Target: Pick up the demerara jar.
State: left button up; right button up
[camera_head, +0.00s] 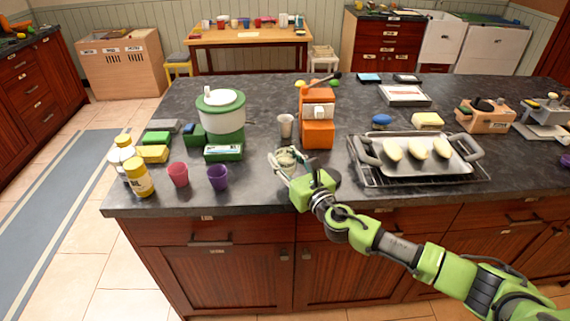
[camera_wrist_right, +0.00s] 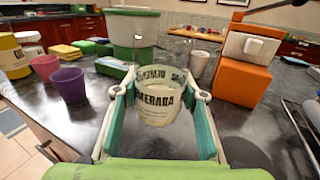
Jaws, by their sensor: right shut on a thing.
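The demerara jar (camera_wrist_right: 158,98) is a clear, pale jar with dark lettering that reads "MERARA" in the right wrist view. It stands upright between the two fingers of my right gripper (camera_wrist_right: 160,112), which is shut on it. In the head view the jar (camera_head: 287,158) is at the front part of the dark counter, and my right gripper (camera_head: 286,168) reaches it from the front right. I cannot tell whether the jar's base touches the counter. My left gripper is not in view.
A red cup (camera_head: 178,174) and a purple cup (camera_head: 218,178) stand left of the jar. A white-and-green pot appliance (camera_head: 221,112) and an orange machine (camera_head: 317,128) stand behind. A tray with pale oblong items (camera_head: 452,166) lies right. Bare counter (camera_head: 262,190) shows in front.

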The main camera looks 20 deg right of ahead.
aim_at(284, 152)
jog(key=s+r, duration=0.1)
jog(key=r, duration=0.1)
jog(key=s+a+r, duration=0.1)
jog(key=s+r, duration=0.1)
jog(key=shift+s+r+p, duration=0.2)
jog(key=shift+s+p, duration=0.05)
jog(key=shift+p, duration=0.15)
jog(key=s+a+r, duration=0.2)
jog(key=s+r, duration=0.2)
jog(key=s, duration=0.5)
jog(key=shift+s+a+r+b, duration=0.15)
jog(key=shift+a+r+b, duration=0.05)
jog(key=shift+a+b, duration=0.15)
